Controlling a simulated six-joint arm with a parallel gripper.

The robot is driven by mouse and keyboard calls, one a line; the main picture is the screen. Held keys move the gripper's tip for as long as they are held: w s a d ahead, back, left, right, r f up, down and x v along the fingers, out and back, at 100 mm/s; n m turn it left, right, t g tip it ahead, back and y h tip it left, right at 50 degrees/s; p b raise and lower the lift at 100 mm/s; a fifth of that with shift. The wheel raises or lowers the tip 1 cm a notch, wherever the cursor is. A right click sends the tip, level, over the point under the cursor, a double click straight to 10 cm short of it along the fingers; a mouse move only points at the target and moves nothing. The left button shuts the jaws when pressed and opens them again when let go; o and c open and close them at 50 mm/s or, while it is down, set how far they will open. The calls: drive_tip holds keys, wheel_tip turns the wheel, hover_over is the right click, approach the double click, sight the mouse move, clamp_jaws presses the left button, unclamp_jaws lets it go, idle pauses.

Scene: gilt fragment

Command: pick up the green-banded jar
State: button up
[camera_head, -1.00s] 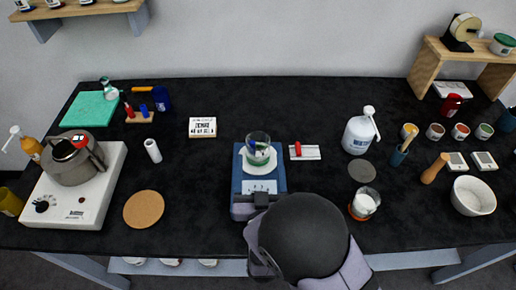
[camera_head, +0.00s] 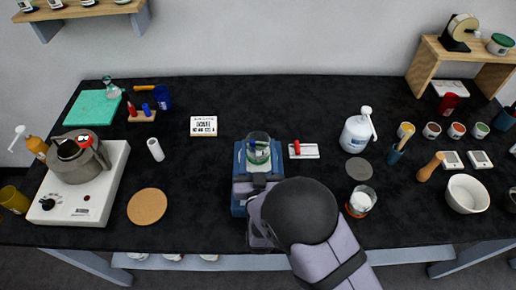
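A tape dispenser (camera_head: 462,30) stands beside the jar. Below are several small colored pots, a white pump bottle (camera_head: 356,134), a glass with an orange base (camera_head: 361,201) and a white bowl (camera_head: 467,193). A hotplate with a pot (camera_head: 77,160) stands left.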

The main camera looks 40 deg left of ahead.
drive_tip(key=shift+r, duration=0.1)
drive_tip(key=c, duration=0.7)
drive_tip(key=shift+o, duration=0.2)
drive_tip(key=shift+r, duration=0.2)
wheel_tip(320, 180, up, 10)
drive_tip(key=b, duration=0.2)
drive_tip(key=shift+f, duration=0.25)
